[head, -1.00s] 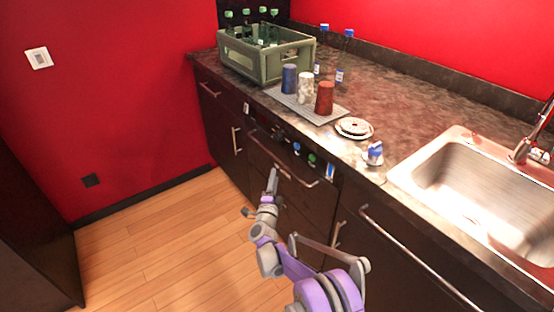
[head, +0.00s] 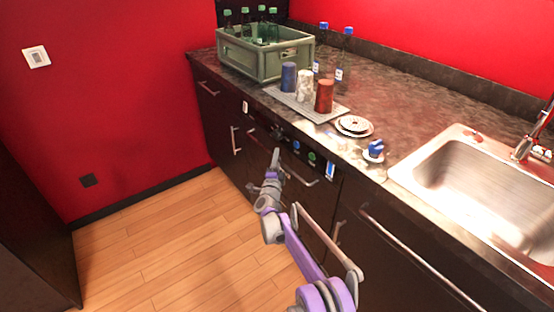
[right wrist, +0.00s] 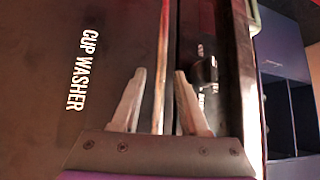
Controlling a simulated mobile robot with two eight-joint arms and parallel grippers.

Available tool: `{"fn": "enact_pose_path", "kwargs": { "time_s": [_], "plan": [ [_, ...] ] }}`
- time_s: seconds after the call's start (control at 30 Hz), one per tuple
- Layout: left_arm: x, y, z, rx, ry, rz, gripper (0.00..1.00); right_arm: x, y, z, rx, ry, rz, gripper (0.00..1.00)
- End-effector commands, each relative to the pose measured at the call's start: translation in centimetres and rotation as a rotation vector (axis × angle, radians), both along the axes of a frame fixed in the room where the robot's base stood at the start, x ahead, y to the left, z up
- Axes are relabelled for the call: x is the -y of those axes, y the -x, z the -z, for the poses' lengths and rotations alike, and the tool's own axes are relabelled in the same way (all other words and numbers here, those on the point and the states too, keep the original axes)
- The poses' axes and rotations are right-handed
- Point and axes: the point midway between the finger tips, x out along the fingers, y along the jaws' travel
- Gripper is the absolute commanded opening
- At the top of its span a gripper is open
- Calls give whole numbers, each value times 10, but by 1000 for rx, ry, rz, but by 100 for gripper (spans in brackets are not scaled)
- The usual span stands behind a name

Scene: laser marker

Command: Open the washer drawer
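The washer drawer is a dark front under the counter, marked "CUP WASHER" in the right wrist view (right wrist: 84,70). It looks shut. Its bar handle (head: 302,180) runs across the front in the head view. It also shows in the right wrist view as a thin bar (right wrist: 163,50). My right gripper (head: 276,156) is at the handle. In the right wrist view my right gripper (right wrist: 160,72) is open, with one finger on each side of the bar. I cannot tell whether either finger touches it. My left gripper is not in view.
A control strip with coloured knobs (head: 311,156) lies just above the handle. On the counter (head: 420,115) stand a green bottle crate (head: 262,58), cups on a mat, saucers (head: 353,126) and a small blue-and-white item (head: 374,150). A sink (head: 480,185) is at right. The wooden floor (head: 165,240) is clear.

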Motion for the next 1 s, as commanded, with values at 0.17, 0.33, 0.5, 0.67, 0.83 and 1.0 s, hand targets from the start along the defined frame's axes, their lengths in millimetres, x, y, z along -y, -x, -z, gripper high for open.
{"fn": "enact_pose_path", "kwargs": {
  "time_s": [0.17,0.33,0.5,0.67,0.83,1.0],
  "plan": [
    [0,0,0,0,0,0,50,0,0,0,0,0,0,12],
    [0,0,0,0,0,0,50,0,0,0,0,0,0,0],
    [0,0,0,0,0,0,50,0,0,0,0,0,0,0],
    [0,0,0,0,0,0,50,0,0,0,0,0,0,0],
    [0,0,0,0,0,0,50,0,0,0,0,0,0,0],
    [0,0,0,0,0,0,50,0,0,0,0,0,0,0]
  ]
}}
